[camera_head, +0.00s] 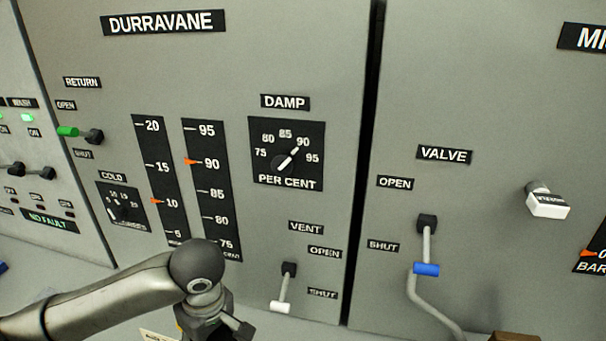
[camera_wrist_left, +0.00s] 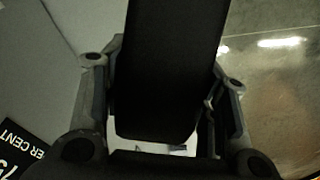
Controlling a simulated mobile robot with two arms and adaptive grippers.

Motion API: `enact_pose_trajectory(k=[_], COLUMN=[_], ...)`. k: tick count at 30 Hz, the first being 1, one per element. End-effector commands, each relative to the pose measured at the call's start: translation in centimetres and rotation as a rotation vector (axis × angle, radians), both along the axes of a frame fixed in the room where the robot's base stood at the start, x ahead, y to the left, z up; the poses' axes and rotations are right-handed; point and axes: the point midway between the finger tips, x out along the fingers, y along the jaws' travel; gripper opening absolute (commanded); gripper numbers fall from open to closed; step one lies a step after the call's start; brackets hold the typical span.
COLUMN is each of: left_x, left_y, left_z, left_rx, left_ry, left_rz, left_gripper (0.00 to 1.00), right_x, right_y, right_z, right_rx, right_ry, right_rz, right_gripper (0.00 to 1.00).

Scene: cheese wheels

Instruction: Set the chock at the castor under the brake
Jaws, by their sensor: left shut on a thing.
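My left gripper (camera_head: 215,325) is at the bottom of the head view, in front of the grey panel, with its lower part cut off by the frame edge. In the left wrist view the left gripper (camera_wrist_left: 162,95) is shut on a long, matte black block (camera_wrist_left: 170,65) with a rounded near end. The block lies between the two fingers and runs out of the top of the picture. I cannot tell for certain that it is the chock. No castor and no brake can be made out in either view. My right gripper is not in view.
A grey panel (camera_head: 330,45) with gauges and levers fills the head view. The white-tipped vent lever (camera_head: 281,307) and blue-tipped valve lever (camera_head: 426,269) stick out right of my left gripper. A brownish, glossy surface (camera_wrist_left: 280,100) shows at right in the wrist view.

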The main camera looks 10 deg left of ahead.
Motion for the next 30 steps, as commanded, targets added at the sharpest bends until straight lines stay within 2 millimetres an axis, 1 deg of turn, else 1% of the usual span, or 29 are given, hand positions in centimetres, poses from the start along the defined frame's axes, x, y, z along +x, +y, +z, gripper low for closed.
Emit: enact_pose_trajectory(k=[5, 8, 15, 21, 25, 30], left_x=[-0.2, -0.5, -1.6, -2.3, -2.6, -2.7], left_y=[-0.6, -1.2, -2.8, -3.7, -4.0, -4.1], left_z=[0.1, 0.1, 0.5, 0.7, 0.8, 0.9], left_rx=[-0.008, -0.013, -0.015, -0.008, -0.001, 0.003], left_ry=[0.001, 0.003, 0.003, -0.001, -0.002, -0.004], left_rz=[-0.135, -0.287, -0.708, -0.967, -1.057, -1.094], left_gripper=[0.10, 0.10, 0.10, 0.10, 0.10, 0.10], right_x=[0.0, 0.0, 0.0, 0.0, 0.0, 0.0], right_y=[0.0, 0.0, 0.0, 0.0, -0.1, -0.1], right_z=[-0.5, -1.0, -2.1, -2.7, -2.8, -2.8], right_rx=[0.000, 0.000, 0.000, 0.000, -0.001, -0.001], right_ry=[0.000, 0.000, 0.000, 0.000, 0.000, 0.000], right_rz=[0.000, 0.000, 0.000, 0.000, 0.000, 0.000], right_gripper=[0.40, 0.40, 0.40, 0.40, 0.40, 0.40])
